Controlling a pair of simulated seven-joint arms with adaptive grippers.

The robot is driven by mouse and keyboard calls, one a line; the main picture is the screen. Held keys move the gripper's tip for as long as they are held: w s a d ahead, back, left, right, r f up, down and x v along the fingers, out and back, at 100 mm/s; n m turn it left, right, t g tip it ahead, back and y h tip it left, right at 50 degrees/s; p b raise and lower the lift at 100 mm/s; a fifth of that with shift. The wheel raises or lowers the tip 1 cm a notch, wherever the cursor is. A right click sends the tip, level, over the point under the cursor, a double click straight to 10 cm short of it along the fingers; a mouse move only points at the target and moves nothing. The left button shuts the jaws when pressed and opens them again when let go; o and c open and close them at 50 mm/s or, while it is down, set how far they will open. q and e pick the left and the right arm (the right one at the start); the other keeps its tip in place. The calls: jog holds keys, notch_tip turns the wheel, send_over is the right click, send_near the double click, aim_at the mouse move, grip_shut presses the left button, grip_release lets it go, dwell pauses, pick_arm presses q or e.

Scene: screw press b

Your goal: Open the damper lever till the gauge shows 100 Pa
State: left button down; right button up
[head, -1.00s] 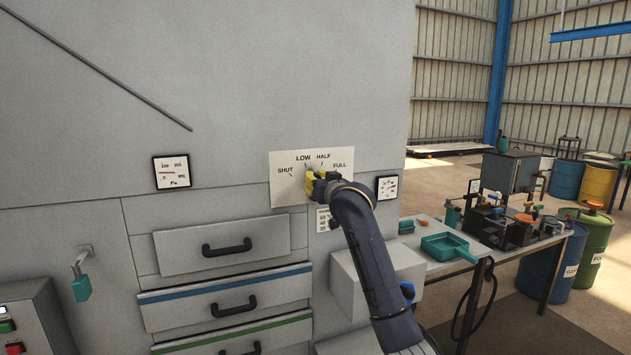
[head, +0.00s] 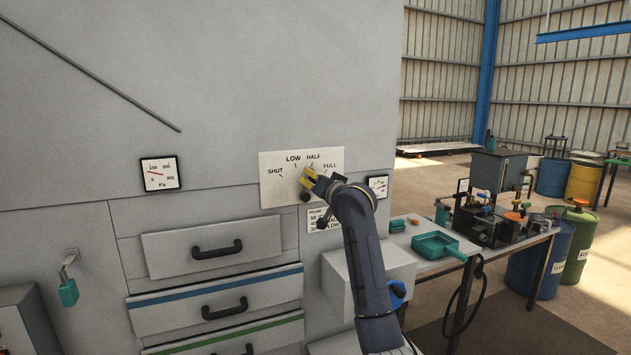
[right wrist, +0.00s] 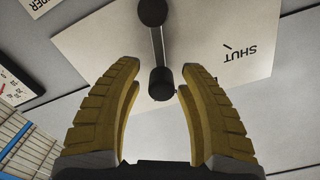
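The damper lever (right wrist: 156,50) is a thin grey rod with a black round part at each end, set on a white dial card (head: 275,195) marked SHUT, LOW, HALF and FULL. In the right wrist view my right gripper (right wrist: 160,80) is open. One yellow finger is on each side of the lever's nearer black end, with visible gaps. In the head view this gripper (head: 311,178) hides most of the lever, so its exact setting is unclear. The Pa gauge (head: 160,174) has its red needle at the left, seemingly between 0 and 100. My left gripper is not in view.
Drawers with black handles (head: 217,249) are below left. A bench with a teal tray (head: 436,245) stands at right.

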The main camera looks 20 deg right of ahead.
jog(key=shift+o, duration=0.5)
jog(key=shift+r, duration=0.1)
jog(key=shift+s, duration=0.25)
jog(key=s, duration=1.1)
jog(key=shift+s+d, duration=0.25)
jog(key=shift+d, duration=0.2)
